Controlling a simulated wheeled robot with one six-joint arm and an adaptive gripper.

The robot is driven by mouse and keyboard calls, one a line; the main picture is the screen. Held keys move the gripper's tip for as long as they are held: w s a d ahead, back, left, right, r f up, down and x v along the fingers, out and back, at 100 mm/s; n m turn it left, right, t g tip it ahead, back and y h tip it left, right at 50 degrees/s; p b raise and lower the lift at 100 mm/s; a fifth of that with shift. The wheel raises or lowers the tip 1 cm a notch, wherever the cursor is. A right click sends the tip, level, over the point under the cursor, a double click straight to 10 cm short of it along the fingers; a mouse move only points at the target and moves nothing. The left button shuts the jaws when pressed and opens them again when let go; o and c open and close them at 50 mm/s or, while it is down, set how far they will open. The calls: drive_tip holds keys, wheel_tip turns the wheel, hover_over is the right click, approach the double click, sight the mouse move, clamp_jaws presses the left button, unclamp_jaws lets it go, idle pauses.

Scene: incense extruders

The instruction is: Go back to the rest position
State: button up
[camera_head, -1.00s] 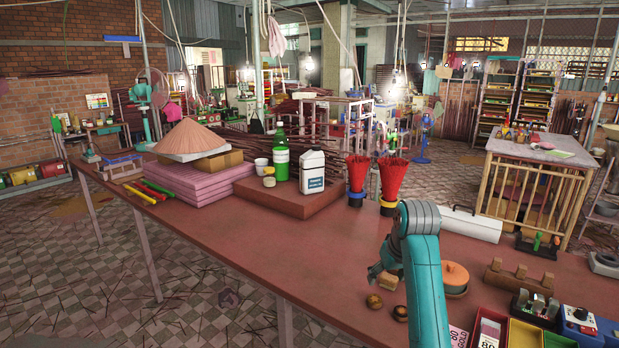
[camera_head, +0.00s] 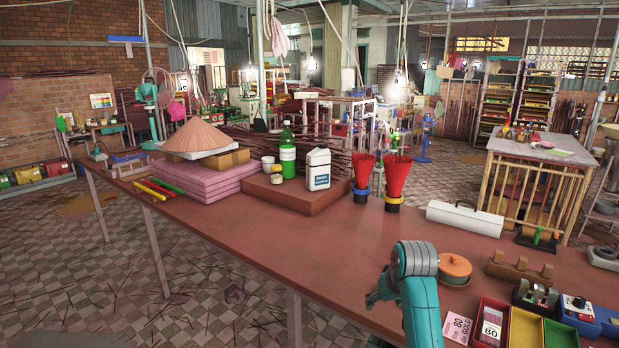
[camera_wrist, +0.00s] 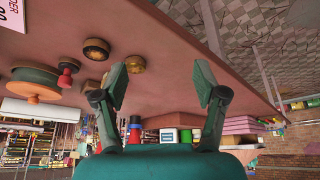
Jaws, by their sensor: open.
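My gripper (camera_head: 373,298) is low over the near edge of the red-brown worktable (camera_head: 330,240), left of the orange-lidded round pot (camera_head: 455,266). In the wrist view, which looks upside down along the table, my gripper (camera_wrist: 161,80) has its two fingers wide apart with nothing between them. Two small round brown-gold pieces (camera_wrist: 96,48) (camera_wrist: 134,65) lie on the table beyond the fingers. In the head view my arm seems to hide them.
Two black-based cups of red incense sticks (camera_head: 396,180) (camera_head: 362,172) stand behind. A white box (camera_head: 465,218), a wooden rack (camera_head: 518,270) and coloured trays (camera_head: 525,328) fill the right.

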drive_tip(key=s+f+t, duration=0.2)
drive_tip(key=s+f, duration=0.7)
drive_tip(key=f, duration=0.2)
drive_tip(key=s+f+t, duration=0.1)
drive_tip(key=s+f, duration=0.7)
drive_tip(key=f, duration=0.4)
drive_tip(key=s+f+m+t, duration=0.1)
drive_tip(key=s+f+t, duration=0.15)
drive_tip(key=s, duration=0.85)
drive_tip(key=s+r+t, duration=0.1)
drive_tip(key=s+r, duration=0.1)
drive_tip(key=s, duration=0.7)
drive_tip(key=s+r+t, duration=0.1)
drive_tip(key=s+r, duration=0.1)
drive_tip(key=s, duration=0.8)
drive_tip(key=s+r+t, duration=0.2)
drive_tip(key=s+r, duration=1.1)
drive_tip(key=r, duration=0.1)
drive_tip(key=shift+s+a+m+h, duration=0.25)
drive_tip(key=shift+a+m+h, duration=0.05)
drive_tip(key=shift+h, duration=0.1)
